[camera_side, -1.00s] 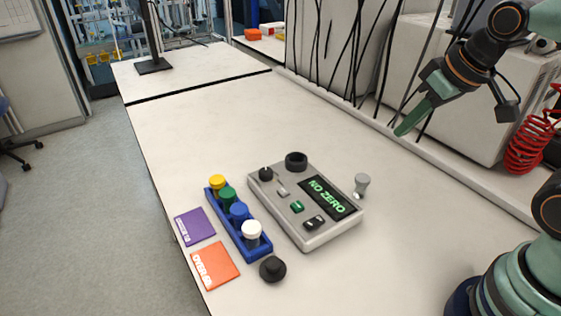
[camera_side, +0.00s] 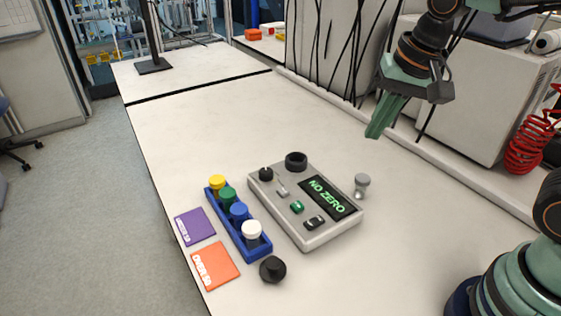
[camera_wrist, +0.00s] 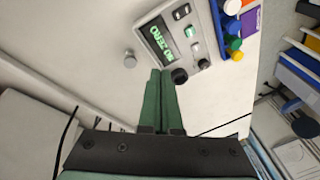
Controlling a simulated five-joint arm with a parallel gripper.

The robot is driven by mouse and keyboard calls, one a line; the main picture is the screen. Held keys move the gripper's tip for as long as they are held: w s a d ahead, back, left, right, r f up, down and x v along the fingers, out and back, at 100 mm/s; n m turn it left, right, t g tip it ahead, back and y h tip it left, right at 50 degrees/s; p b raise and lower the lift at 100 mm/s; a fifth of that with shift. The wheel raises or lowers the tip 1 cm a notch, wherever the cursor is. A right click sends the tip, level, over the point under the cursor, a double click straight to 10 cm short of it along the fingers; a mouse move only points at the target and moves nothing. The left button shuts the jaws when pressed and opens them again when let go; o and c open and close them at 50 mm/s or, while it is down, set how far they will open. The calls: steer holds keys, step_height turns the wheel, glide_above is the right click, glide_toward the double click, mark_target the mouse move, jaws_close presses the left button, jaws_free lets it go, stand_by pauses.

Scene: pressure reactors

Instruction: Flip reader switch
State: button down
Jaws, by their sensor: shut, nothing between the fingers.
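The reader (camera_side: 290,222) is a grey box on the white table, with a display (camera_side: 327,196) lit green with "NO ZERO". Its face has a small metal toggle switch (camera_side: 282,190), a green button (camera_side: 297,207), a black rocker (camera_side: 314,222), a black knob (camera_side: 265,174) and a black ring-shaped port (camera_side: 296,161). The reader also shows at the top of the wrist view (camera_wrist: 160,20). My gripper (camera_side: 373,136) has green fingers, shut and empty, in the air beyond the reader's far right side. In the wrist view its fingertips (camera_wrist: 161,72) point toward the reader, apart from it.
A blue rack (camera_side: 262,252) with several coloured-cap vials stands left of the reader. Purple (camera_side: 195,227) and orange (camera_side: 215,266) cards lie beside it. A black cap (camera_side: 272,269) is in front and a grey knobbed piece (camera_side: 361,185) to the right.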

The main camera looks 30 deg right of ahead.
mark_target(310, 224)
steer(key=w+a+f+m+g, duration=0.3)
steer(key=a+f+m, duration=0.1)
steer(key=a+m, duration=0.6)
steer(key=shift+f+m+h, duration=0.2)
steer(key=shift+m+h, duration=0.1)
steer(key=shift+m, duration=0.2)
steer(key=shift+f, duration=0.1)
step_height(310, 224, down, 13)
steer(key=shift+a, duration=0.1)
steer(key=shift+f, duration=0.45)
steer(key=shift+a+f, duration=0.15)
